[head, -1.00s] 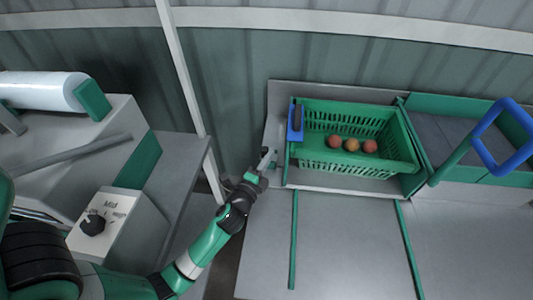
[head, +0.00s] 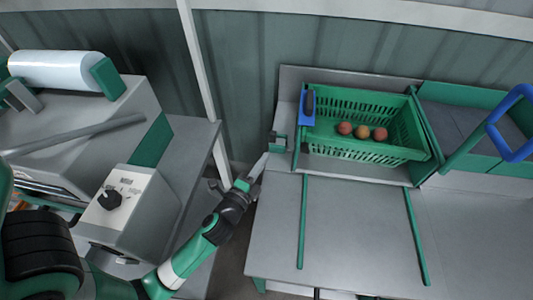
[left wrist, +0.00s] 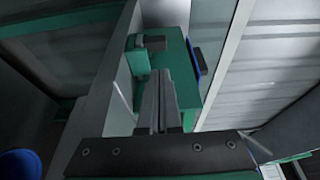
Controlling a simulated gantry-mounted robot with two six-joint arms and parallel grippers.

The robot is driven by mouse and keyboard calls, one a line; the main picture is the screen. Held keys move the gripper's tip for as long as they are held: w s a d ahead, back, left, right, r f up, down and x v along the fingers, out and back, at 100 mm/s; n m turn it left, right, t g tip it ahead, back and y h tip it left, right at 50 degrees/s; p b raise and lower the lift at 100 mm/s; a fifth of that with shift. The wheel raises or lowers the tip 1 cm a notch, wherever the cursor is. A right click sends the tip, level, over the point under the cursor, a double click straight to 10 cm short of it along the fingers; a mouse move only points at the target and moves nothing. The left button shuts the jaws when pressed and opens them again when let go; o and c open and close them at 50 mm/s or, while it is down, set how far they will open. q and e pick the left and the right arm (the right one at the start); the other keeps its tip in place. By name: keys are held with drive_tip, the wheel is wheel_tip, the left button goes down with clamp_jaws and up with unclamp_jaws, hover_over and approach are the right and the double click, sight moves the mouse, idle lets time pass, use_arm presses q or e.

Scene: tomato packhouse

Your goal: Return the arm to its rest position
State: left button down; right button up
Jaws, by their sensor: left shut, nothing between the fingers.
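My left gripper (head: 260,165) is just off the left end of the steel bench, pointing up toward the crate station, apart from the crate. Its two grey fingers (left wrist: 160,102) lie together with nothing between them in the left wrist view. A green slotted crate (head: 368,153) stands on the bench to the right of the gripper. It holds several reddish-orange tomatoes (head: 361,131). My right gripper is in neither view.
A small green and grey fitting (head: 278,141) sits at the bench's left end, close to the fingertips. A machine with a dial box (head: 125,203) and white roll (head: 55,70) stands left. A blue-handled green tool (head: 511,122) is at right. The front bench top (head: 355,230) is clear.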

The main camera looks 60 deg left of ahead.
use_arm(q)
drive_tip(key=shift+s+d, duration=0.35)
drive_tip(key=shift+s, duration=0.05)
